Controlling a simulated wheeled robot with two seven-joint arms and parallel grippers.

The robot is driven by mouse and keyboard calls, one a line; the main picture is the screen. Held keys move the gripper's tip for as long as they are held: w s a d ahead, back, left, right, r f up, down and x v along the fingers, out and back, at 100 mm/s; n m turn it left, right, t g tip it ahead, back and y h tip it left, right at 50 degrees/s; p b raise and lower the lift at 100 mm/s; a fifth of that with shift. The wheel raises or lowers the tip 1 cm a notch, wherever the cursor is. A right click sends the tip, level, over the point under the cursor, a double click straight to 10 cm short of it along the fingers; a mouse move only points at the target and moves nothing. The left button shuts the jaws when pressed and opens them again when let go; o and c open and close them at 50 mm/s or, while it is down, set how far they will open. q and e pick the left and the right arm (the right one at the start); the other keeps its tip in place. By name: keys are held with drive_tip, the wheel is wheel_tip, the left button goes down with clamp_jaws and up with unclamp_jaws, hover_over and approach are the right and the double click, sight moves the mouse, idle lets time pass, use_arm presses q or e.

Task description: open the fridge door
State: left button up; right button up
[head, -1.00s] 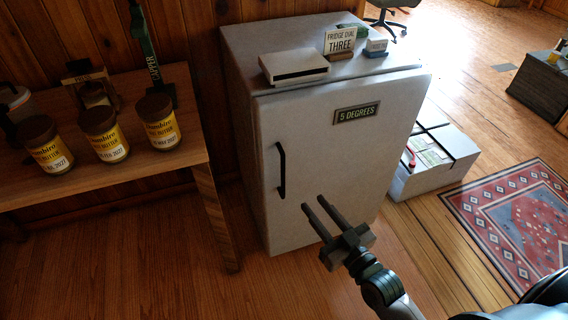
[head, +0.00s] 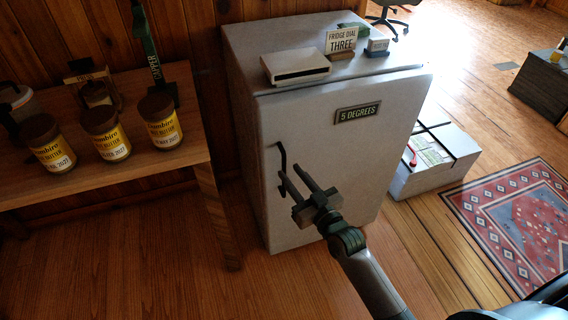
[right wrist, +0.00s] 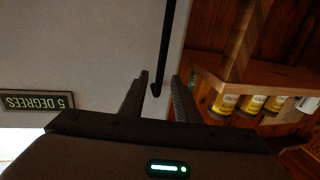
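The small white fridge (head: 340,160) stands in the middle of the head view with its door shut. A black vertical bar handle (head: 282,158) is on the left side of the door. My right gripper (head: 290,174) is open, with its fingertips at the lower part of the handle in the head view. In the right wrist view, the handle (right wrist: 164,50) runs down toward the gap between the two open fingers (right wrist: 158,85), its end near the fingertips. I cannot tell whether they touch it. My left gripper is not in view.
A wooden table (head: 150,165) with several yellow-labelled jars (head: 104,135) stands left of the fridge. A white box (head: 296,66) and small signs (head: 341,40) sit on the fridge. A grey battery-like box (head: 435,160) and a red rug (head: 515,215) are on the right.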

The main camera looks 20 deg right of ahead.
sight(285, 166)
drive_tip(key=shift+x, duration=2.55)
clamp_jaws()
